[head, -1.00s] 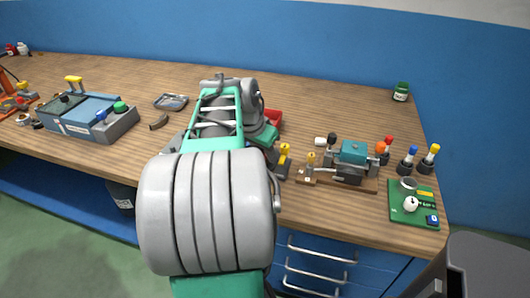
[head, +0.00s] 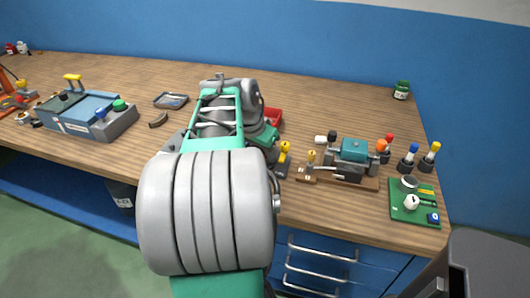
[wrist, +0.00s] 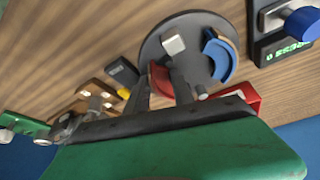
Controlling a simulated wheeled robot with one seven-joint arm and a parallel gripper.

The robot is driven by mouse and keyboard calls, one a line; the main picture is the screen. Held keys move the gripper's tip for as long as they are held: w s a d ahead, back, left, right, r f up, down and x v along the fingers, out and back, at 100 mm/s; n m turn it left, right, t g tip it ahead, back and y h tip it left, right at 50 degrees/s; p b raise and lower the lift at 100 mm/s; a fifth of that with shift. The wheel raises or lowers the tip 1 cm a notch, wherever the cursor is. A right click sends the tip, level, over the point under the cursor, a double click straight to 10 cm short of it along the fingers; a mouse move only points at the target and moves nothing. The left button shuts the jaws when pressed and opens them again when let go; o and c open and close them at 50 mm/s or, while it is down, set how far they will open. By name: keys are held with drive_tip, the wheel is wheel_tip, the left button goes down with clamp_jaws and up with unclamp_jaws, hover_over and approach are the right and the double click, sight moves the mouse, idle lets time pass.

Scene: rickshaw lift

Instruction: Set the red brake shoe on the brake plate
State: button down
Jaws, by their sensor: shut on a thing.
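In the wrist view, the brake plate (wrist: 152,52) is a round grey disc on the table. A blue curved shoe (wrist: 219,56) lies on its right part, and a pale metal block (wrist: 173,44) stands near its middle. My gripper (wrist: 157,72) is shut on the red brake shoe (wrist: 160,80), held between the two dark fingers at the disc's near edge. Whether the red shoe touches the plate cannot be told. In the head view my arm hides the gripper and the red shoe.
A red tray (head: 273,117) sits just right of my arm. A wooden-based fixture (head: 352,168) and a green board (head: 414,203) stand further right. A blue-grey case (head: 88,116), a small dish (head: 171,100) and a dark curved piece (head: 158,120) lie left.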

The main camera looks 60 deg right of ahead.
drive_tip(key=c, duration=0.6)
unclamp_jaws()
drive_tip(key=shift+c, duration=0.2)
drive_tip(key=shift+d+r+p, duration=0.1)
drive_tip(key=shift+r+p, duration=1.05)
drive_tip(key=shift+r, duration=0.4)
drive_tip(key=shift+s+r+p, duration=0.15)
drive_tip(key=shift+r+p, duration=0.3)
drive_tip(key=shift+r, duration=0.15)
drive_tip(key=shift+r+p, duration=1.1)
drive_tip(key=shift+r, duration=0.3)
